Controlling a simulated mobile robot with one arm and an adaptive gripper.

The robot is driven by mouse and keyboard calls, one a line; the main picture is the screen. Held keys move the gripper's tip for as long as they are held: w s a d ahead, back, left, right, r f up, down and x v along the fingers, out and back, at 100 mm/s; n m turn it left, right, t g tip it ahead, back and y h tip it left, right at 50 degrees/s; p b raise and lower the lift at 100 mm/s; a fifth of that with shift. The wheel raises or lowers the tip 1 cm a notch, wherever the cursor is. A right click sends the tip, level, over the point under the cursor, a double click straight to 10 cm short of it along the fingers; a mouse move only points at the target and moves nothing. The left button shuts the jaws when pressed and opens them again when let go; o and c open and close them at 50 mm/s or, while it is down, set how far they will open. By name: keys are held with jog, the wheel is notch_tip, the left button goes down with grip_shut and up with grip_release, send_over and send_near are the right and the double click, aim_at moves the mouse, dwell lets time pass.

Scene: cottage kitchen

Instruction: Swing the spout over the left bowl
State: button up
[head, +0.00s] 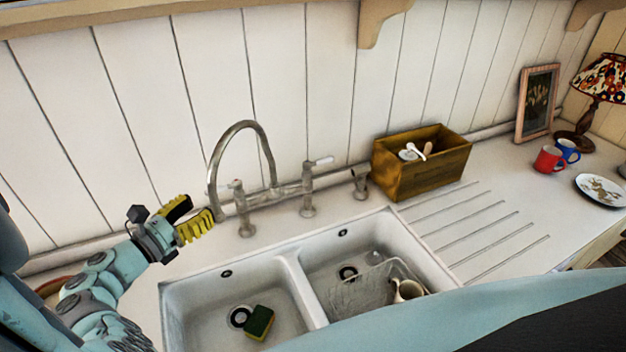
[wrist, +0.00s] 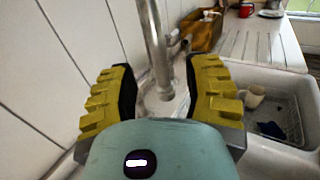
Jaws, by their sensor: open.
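The spout (head: 241,124) is a grey metal gooseneck rising from the middle of the bridge tap. It arches left, with its free end low beside my gripper. In the head view this end appears against the counter and wall behind the left bowl (head: 185,305), not over the bowl. My gripper (head: 203,212) has yellow ridged fingers and is open at the spout's free end. In the wrist view the spout tube (wrist: 152,35) stands between the spread fingers (wrist: 163,75), with gaps visible on both sides. I cannot tell whether either finger touches it.
A green and yellow sponge (head: 259,321) lies in the left bowl. The right bowl (head: 405,238) holds a wire rack (head: 350,294) and a cream jug (head: 405,289). A wooden box (head: 400,176) sits on the counter.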

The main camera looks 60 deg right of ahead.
aim_at(213, 197)
jog(key=shift+d+p, duration=0.4)
jog(key=shift+d, duration=2.15)
grip_shut()
